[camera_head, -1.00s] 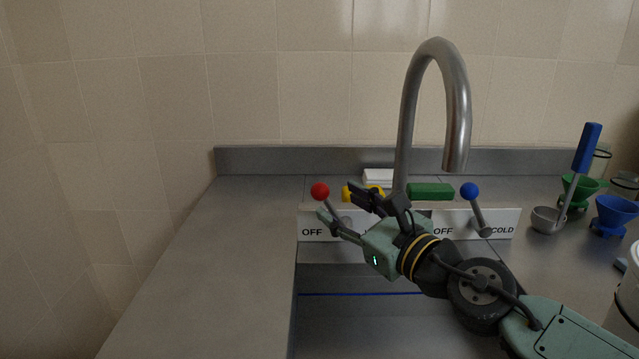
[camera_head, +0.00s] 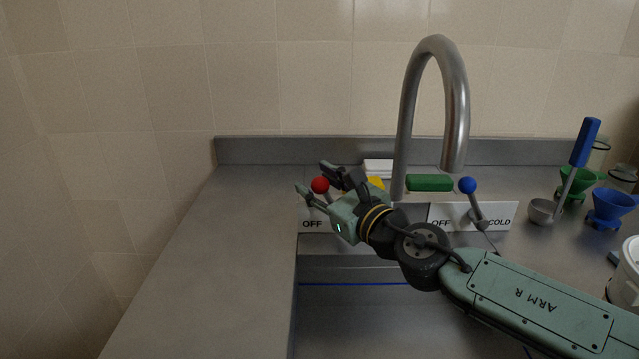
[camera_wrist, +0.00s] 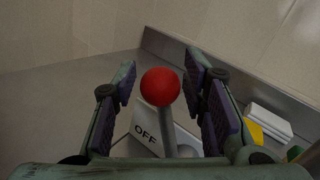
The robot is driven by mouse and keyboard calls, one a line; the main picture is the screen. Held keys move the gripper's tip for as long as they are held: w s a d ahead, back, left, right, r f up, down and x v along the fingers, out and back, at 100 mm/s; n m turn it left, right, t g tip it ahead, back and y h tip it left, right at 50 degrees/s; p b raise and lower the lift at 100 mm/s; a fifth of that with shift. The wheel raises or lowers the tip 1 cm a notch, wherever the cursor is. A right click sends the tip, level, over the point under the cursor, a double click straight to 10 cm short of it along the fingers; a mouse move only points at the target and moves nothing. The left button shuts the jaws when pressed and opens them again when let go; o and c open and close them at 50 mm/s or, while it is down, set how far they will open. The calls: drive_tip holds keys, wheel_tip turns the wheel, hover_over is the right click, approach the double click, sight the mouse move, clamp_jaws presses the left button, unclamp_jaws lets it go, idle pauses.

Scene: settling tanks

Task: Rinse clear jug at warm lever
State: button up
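The warm lever has a red ball knob (camera_head: 320,185) on a metal stem, at the left of the sink's back edge. Its white label (camera_head: 313,225) reads OFF at the left end. In the wrist view the red knob (camera_wrist: 160,87) stands between the two finger pads, with a gap on each side. My gripper (camera_head: 317,178) is open around the knob and not closed on it. The steel faucet (camera_head: 457,110) arches over the sink to the right.
A blue-knobbed lever (camera_head: 467,186) stands by the COLD label at right. A green block (camera_head: 429,183) and white block (camera_head: 378,168) lie behind the faucet. A ladle (camera_head: 543,211), green funnel (camera_head: 578,183) and blue funnel (camera_head: 612,205) crowd the right counter. The left counter (camera_head: 210,260) is clear.

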clamp_jaws()
idle(0.5)
drive_tip(key=shift+f, duration=0.1)
drive_tip(key=shift+d+f+b, duration=0.1)
drive_tip(key=shift+d+b, duration=0.1)
drive_tip(key=shift+b, duration=0.55)
drive_tip(key=shift+d+m+b, duration=0.25)
drive_tip(key=shift+m+b, duration=0.15)
drive_tip(key=shift+b, duration=0.25)
drive_tip(key=shift+d+r+m+t+b, duration=0.35)
drive_tip(key=shift+t+b, duration=0.25)
drive_tip(key=shift+b, duration=0.25)
drive_tip(key=shift+d+r+m, duration=0.1)
drive_tip(key=shift+r+m, duration=0.15)
drive_tip(key=shift+o, duration=1.4)
unclamp_jaws()
